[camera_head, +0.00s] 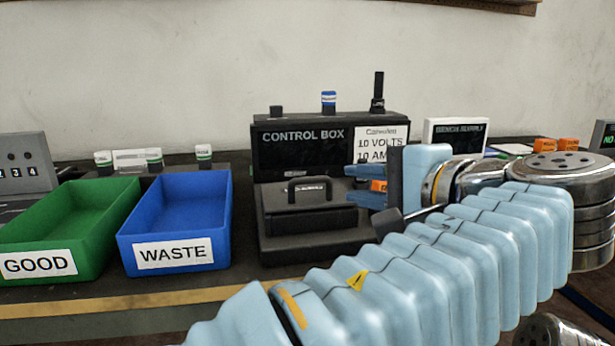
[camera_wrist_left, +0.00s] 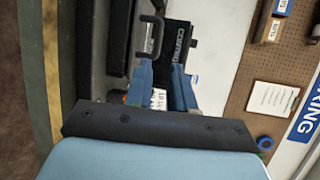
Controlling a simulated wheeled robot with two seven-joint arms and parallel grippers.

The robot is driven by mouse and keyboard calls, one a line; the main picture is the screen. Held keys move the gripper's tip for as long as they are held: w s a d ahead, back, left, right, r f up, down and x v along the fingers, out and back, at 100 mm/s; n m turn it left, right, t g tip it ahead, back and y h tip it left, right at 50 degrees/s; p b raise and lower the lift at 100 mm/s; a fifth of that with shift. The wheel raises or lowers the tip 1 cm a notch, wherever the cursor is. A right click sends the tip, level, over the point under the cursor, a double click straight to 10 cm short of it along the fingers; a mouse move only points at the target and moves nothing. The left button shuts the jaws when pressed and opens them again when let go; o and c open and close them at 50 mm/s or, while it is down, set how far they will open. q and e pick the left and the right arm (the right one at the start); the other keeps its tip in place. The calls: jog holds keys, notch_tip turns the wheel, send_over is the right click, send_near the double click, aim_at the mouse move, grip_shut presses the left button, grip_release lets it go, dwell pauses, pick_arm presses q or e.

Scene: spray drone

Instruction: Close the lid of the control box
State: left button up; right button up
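The black control box (camera_head: 282,153) stands on the table in the middle of the head view, with lettering and a white label on its upright face. A lower black part with a handle (camera_head: 309,184) projects in front of it. I cannot tell exactly how far the lid is open. My left gripper (camera_head: 350,184) is to the right of the handle, its blue fingers apart, pointing left, with nothing between them. In the left wrist view, the handle (camera_wrist_left: 155,32) lies just beyond the open fingers (camera_wrist_left: 160,68), apart from them. My right gripper is not in view.
A blue WASTE bin (camera_head: 174,255) and a green GOOD bin (camera_head: 38,264) stand to the left. Several small bottles (camera_head: 204,152) stand behind them. A white-framed bench supply (camera_head: 455,135) stands to the right of the control box. My left arm covers the table's right front.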

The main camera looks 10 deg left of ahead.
aim_at(316, 180)
pick_arm(q)
jog(key=x, duration=1.3)
jog(key=shift+w+a+f+b, duration=0.1)
jog(key=shift+f+b, duration=0.05)
jog(key=shift+b, duration=0.15)
grip_shut()
jog(key=shift+f, duration=0.1)
